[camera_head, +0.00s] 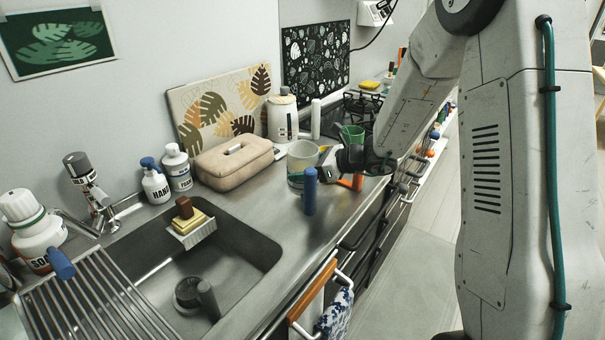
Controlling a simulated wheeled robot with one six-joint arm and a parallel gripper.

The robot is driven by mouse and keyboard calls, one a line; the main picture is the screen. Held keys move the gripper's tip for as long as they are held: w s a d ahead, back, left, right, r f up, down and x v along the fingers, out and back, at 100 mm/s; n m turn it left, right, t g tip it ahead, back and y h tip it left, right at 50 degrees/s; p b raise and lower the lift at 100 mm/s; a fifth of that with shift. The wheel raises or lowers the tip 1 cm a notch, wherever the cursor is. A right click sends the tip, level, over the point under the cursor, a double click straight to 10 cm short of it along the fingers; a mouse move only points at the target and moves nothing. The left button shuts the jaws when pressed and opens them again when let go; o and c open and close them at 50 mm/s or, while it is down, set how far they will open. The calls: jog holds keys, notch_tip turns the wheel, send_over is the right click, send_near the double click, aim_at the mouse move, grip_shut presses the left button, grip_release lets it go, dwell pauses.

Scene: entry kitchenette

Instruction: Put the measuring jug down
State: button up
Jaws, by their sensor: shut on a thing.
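A pale cylindrical vessel with a coloured patch on its side, which I take for the measuring jug (301,162), is upright over the steel counter (263,219), right of the beige box. My gripper (328,159) is at its right side, shut on it, with the dark gripper body and my arm reaching in from the upper right. The gripper hides the jug's right side and the grip itself. The jug's base is at or very near the counter top; I cannot tell whether it touches.
A blue cylinder (310,191) stands close in front of the jug. The sink (248,255) is at the front left. Bare counter lies between sink and blue cylinder.

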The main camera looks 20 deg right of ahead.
jog(key=shift+w+f, duration=0.1)
jog(key=shift+w, duration=1.4)
jog(key=shift+s+f, duration=0.1)
jog(key=shift+f, duration=1.6)
jog(key=shift+f, duration=0.15)
jog(key=o, duration=1.2)
